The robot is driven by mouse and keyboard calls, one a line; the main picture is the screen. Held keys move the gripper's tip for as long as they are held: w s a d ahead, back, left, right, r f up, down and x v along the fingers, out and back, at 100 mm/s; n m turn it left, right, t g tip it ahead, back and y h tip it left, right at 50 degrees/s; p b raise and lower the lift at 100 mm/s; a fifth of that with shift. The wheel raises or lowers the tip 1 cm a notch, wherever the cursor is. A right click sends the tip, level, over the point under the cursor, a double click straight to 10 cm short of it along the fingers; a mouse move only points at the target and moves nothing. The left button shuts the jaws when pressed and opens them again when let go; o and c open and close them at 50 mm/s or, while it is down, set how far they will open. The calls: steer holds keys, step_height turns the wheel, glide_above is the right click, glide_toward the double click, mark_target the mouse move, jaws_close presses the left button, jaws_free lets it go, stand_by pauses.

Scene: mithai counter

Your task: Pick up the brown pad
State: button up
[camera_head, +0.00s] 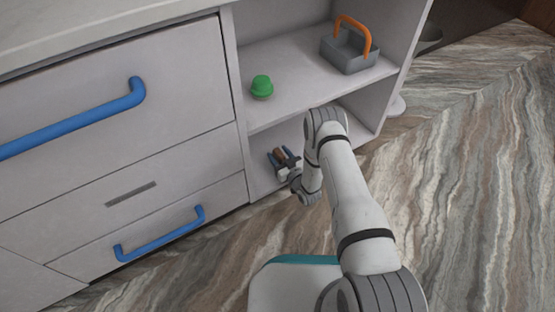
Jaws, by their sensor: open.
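My gripper (281,155) reaches into the lower shelf compartment of the white cabinet. A small brown object (279,154), which looks like the brown pad, shows between or just beyond the fingertips. I cannot tell whether the fingers touch it. The gripper body and my wrist hide part of it and part of the shelf around it.
The upper shelf (290,95) holds a green-topped round item (262,86) and a grey basket (347,53) with an orange handle. Drawers with blue handles (160,238) stand to the left. The striped floor (470,150) is clear on the right.

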steer(key=shift+s, duration=0.1)
steer(key=c, duration=1)
